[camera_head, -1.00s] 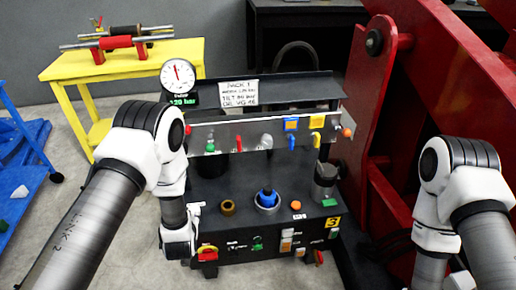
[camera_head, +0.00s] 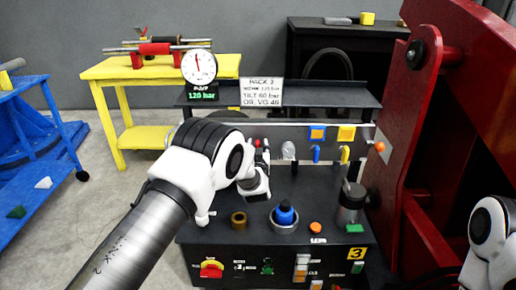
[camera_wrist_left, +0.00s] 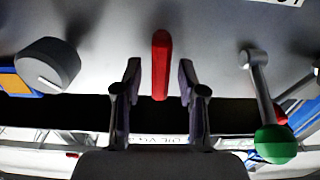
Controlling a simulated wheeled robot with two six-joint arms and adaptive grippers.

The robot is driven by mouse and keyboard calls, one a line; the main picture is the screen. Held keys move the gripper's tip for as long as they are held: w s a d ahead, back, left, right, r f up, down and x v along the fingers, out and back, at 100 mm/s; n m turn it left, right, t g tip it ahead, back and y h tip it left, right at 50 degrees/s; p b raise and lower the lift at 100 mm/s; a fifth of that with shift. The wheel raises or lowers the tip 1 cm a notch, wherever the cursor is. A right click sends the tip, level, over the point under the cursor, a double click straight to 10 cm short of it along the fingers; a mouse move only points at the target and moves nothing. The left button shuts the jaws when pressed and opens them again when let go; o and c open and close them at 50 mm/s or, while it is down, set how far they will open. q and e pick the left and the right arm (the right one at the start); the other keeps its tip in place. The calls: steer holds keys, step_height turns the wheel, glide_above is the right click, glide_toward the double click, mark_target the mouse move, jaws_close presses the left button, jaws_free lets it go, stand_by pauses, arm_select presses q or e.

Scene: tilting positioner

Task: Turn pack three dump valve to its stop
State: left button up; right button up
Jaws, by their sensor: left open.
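The pack marked with a yellow 3 (camera_head: 356,253) is a black bench with a valve panel along its back. A red lever handle (camera_wrist_left: 161,52) hangs from the panel; its top also shows in the head view, just beyond my left gripper (camera_head: 260,163). No label names the dump valve legibly. In the left wrist view my left gripper (camera_wrist_left: 160,88) is open, its fingers on either side of the red handle with gaps showing. Whether the fingertips reach its depth is hard to tell. My right gripper is out of view; only part of its arm shows at the right edge.
In the wrist view a lever with a green ball (camera_wrist_left: 276,144) is right of the red handle and a grey round knob (camera_wrist_left: 48,65) is left. A blue cap (camera_head: 285,213), brass ring (camera_head: 239,219) and steel canister (camera_head: 350,204) stand on the bench. A red frame (camera_head: 440,120) rises at right.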

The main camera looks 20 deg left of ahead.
arm_select(q)
steer(key=shift+w, duration=0.1)
jaws_close()
steer(key=shift+m, duration=0.4)
steer(key=m, duration=0.3)
steer(key=shift+w+d+m, duration=0.1)
steer(key=shift+d+m, duration=0.2)
steer(key=m, duration=0.9)
steer(key=shift+w+d+f, duration=0.1)
steer(key=shift+d+f, duration=0.25)
steer(key=shift+f, duration=0.05)
steer(key=shift+d+f+m, duration=0.1)
steer(key=shift+f+m, duration=0.05)
steer(key=shift+m, duration=1)
steer(key=shift+f+m, duration=0.1)
steer(key=shift+m, duration=1.05)
